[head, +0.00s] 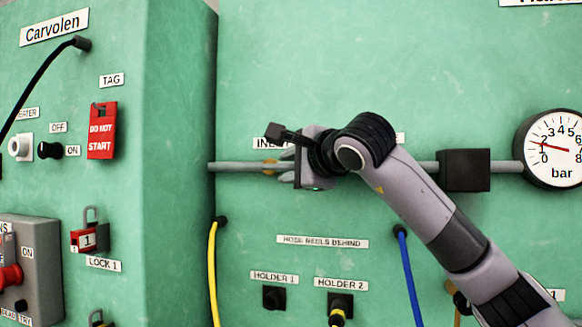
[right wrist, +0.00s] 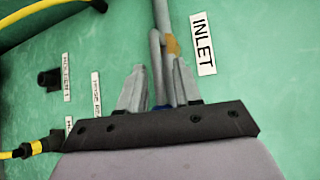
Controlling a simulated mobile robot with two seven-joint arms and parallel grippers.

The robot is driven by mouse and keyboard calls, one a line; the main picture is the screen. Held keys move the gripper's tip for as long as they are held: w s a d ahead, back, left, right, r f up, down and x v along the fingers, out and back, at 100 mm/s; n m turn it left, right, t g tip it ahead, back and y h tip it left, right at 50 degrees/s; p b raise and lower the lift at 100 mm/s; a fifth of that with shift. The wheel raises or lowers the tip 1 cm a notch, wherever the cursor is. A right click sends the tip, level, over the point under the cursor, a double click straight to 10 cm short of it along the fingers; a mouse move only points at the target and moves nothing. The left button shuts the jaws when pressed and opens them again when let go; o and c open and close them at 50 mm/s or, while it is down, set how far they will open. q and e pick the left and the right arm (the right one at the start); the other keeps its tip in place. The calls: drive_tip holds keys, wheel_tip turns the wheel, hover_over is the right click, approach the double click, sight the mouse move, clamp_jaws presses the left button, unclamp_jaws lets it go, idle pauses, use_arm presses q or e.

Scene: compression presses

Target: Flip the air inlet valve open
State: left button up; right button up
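Contact with the lever cannot be told. My left gripper is out of view.
The grey pipe (head: 232,167) runs along the green panel to a black block (head: 464,170) and a pressure gauge (head: 553,148). Yellow (head: 213,270) and blue (head: 408,275) hoses hang below. A projecting green cabinet with a red tag (head: 102,131) stands left.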

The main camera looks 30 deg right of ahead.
drive_tip(key=s+r+b, duration=0.1)
drive_tip(key=s+b, duration=0.1)
drive_tip(key=s, duration=0.5)
drive_tip(key=shift+a, duration=0.2)
drive_tip(key=shift+s, duration=0.1)
